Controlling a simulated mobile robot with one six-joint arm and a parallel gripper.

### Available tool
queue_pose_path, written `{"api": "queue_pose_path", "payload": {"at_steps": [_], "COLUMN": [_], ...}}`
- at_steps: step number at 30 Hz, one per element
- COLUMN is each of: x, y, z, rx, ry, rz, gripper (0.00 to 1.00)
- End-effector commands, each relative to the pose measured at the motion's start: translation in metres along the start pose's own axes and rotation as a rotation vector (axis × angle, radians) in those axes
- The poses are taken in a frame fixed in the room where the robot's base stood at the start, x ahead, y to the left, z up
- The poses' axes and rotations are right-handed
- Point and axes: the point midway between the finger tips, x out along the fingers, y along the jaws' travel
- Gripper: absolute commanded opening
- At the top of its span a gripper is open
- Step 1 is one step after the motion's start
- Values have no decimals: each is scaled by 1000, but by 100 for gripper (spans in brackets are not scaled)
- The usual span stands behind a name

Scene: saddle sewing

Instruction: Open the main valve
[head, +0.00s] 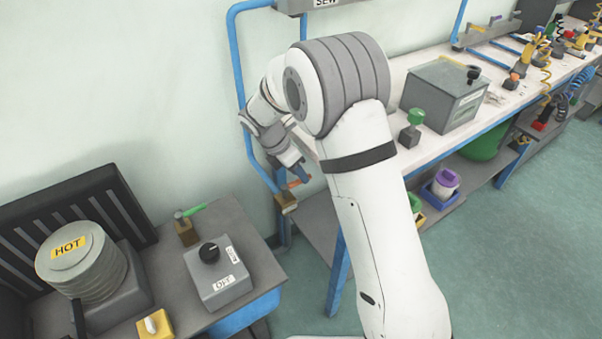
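A brass valve (288,200) sits at the lower end of a blue pipe (238,75) on the wall, between the two benches. A small orange handle (297,183) shows at its top. My gripper (302,174) points down just above and beside this handle. Whether it touches the handle cannot be told. The fingers are small and partly hidden by my arm, so their opening is unclear. A second brass fitting with a green handle (195,210) stands on the left bench. No label shows which one is the main valve.
On the left bench are a grey OFF box with a black knob (210,252), a round HOT unit (80,262) and a yellow switch box (155,325). The long right workbench (415,160) carries a grey box (445,92) and tools. Green floor (530,230) is clear at right.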

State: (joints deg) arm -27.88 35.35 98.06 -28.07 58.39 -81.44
Motion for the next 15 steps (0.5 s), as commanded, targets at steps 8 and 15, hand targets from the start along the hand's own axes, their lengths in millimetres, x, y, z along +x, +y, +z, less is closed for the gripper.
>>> {"api": "queue_pose_path", "payload": {"at_steps": [8, 15], "x": [12, 11], "y": [0, 0], "z": [1, 1], "rx": [2, 3], "ry": [0, 0], "rz": [0, -1], "gripper": [37, 28]}}
